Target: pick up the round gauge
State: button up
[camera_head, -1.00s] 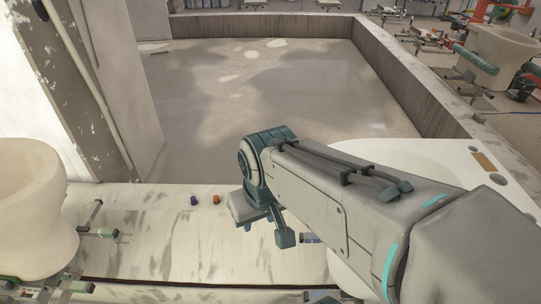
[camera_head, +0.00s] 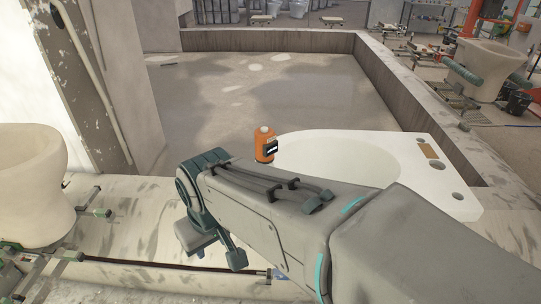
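I cannot make out a round gauge for certain in the head view. An upright orange cylinder (camera_head: 265,146) with a pale top and a dark block on its front stands beyond my arm, beside the white basin. Whether it is the gauge I cannot tell. My arm reaches in from the lower right, with its teal wrist bent down over the pale ledge. My gripper (camera_head: 213,252) is at its end, partly hidden by the wrist, left of and nearer than the orange cylinder and apart from it. Its finger gap is not clear, and I see nothing held.
The white basin (camera_head: 435,190) fills the right side behind my arm. A cream ceramic piece (camera_head: 35,180) stands on a frame at left. A dark rail (camera_head: 150,264) runs along the front of the pale ledge (camera_head: 135,225). A walled floor area lies beyond.

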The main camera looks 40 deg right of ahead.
aim_at(266, 144)
jog(key=k, duration=0.4)
jog(key=z, duration=0.85)
jog(key=i, duration=0.5)
jog(key=z, duration=0.05)
